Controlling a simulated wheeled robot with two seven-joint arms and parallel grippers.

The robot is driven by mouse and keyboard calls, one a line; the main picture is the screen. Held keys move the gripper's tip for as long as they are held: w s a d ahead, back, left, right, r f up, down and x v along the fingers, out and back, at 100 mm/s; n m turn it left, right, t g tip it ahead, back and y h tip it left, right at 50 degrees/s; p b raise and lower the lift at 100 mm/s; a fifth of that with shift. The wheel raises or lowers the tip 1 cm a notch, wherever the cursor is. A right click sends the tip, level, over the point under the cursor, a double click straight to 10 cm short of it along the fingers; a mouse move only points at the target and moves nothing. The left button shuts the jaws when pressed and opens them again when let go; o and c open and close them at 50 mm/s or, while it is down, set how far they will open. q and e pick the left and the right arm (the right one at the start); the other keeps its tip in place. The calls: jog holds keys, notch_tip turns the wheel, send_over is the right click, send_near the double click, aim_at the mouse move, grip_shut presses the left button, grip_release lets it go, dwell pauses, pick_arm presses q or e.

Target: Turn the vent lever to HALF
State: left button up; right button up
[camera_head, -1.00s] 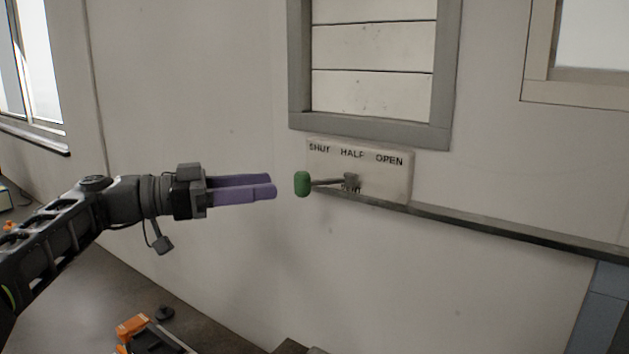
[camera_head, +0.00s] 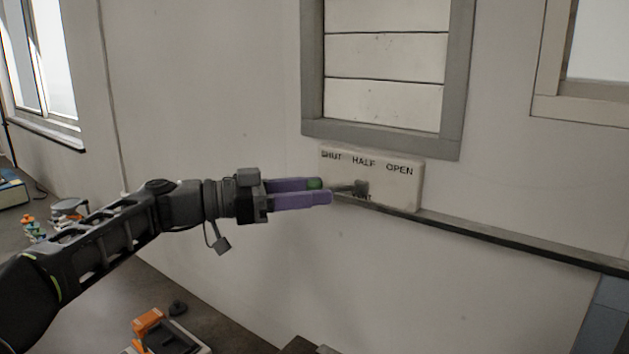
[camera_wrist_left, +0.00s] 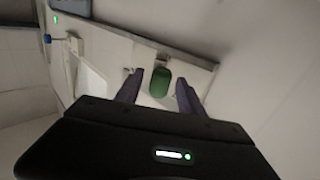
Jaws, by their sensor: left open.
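The vent lever has a green knob (camera_head: 315,183) on a grey arm (camera_head: 345,188), which points left from its pivot on a pale label plate (camera_head: 408,190). The plate reads SHUT, HALF and OPEN along its top, and the lever lies toward the SHUT side. My left gripper (camera_head: 322,190) has purple fingers and is open around the knob. In the left wrist view the green knob (camera_wrist_left: 160,82) stands between the two spread fingers, with a gap showing on both sides. Part of the knob is hidden behind a finger in the head view. My right gripper is not in view.
A slatted vent in a grey frame (camera_head: 460,80) is above the plate. A grey rail (camera_head: 500,237) runs right from the plate along the wall. An orange and black item (camera_head: 165,335) lies low at the left. The wall below the lever is clear.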

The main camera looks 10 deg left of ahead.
pick_arm(q)
jog(key=shift+w+d, duration=0.15)
jog(key=shift+d, duration=0.2)
jog(key=shift+c, duration=0.5)
grip_shut()
dwell(0.8)
